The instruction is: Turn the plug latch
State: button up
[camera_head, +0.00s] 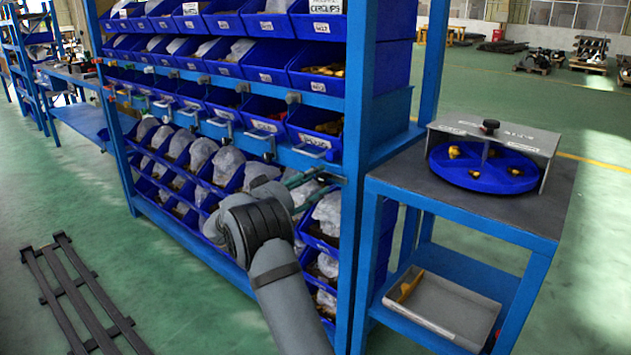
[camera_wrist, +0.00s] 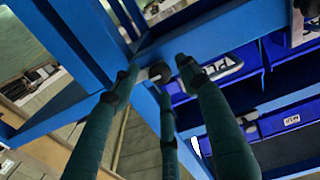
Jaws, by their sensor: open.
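My gripper (camera_head: 312,184) has dark green fingers and is at the right end of the blue shelf rack, near its front corner post. In the wrist view, the fingers of my gripper (camera_wrist: 156,84) are spread apart with nothing clasped. A small dark round knob (camera_wrist: 160,72), which looks like the plug latch, shows on the blue frame between the fingertips. I cannot tell whether a finger touches it. In the head view my gripper and arm cover this spot.
The rack holds several rows of blue bins (camera_head: 322,70) with labels and bagged parts. To the right, a blue-framed table (camera_head: 400,176) carries a blue disc (camera_head: 472,176) under a grey bracket. A grey tray (camera_head: 445,307) is on its lower shelf. A dark slatted frame (camera_head: 75,292) lies on the floor.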

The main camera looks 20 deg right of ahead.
jog(key=shift+w+d, duration=0.2)
jog(key=shift+d, duration=0.2)
grip_shut()
dwell(0.4)
